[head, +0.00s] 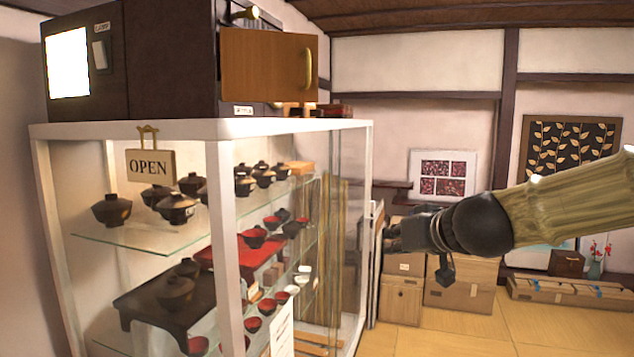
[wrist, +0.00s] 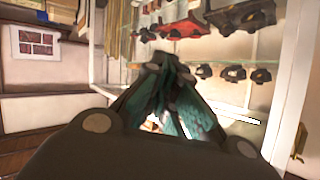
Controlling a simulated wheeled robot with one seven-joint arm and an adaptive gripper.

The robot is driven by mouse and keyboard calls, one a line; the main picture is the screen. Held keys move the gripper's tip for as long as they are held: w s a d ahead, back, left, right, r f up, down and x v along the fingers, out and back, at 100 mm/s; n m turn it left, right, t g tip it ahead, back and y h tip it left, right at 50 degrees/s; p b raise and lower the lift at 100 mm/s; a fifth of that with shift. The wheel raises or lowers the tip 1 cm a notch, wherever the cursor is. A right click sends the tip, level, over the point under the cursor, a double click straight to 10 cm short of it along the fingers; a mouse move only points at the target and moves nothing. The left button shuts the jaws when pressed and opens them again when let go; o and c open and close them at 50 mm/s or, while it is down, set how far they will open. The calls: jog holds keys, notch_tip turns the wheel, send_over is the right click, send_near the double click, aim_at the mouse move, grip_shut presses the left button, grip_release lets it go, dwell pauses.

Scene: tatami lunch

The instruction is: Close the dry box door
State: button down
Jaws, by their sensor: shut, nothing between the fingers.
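The dry box (head: 170,60) is a dark cabinet on top of the glass display case. A wooden door (head: 262,68) with a brass pull handle (head: 308,68) stands open at its right side, swung out from the dark body. My gripper (head: 390,238) is to the right of the display case, lower than the door and apart from it. Its fingers are together and empty; they also show in the wrist view (wrist: 163,68). The door cannot be clearly made out in the wrist view.
The display case (head: 215,128) has a white frame and holds several bowls and trays. An OPEN sign (head: 151,165) hangs on its front. Cardboard boxes (head: 460,298) stand on the floor behind my gripper. The tatami floor (head: 560,330) at the lower right is clear.

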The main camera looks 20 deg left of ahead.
jog(key=s+a+r+n+t+y, duration=0.1)
jog(key=s+r, duration=0.1)
jog(key=r, duration=0.6)
jog(key=s+a+r+n+y, duration=0.1)
jog(key=s+r, duration=0.1)
jog(key=r, duration=0.6)
jog(key=n+y+p, duration=0.1)
jog(key=n+y, duration=0.2)
send_near(309, 59)
jog(key=shift+b+x, duration=0.8)
jog(key=shift+x, duration=2.7)
jog(key=shift+w+a, duration=0.1)
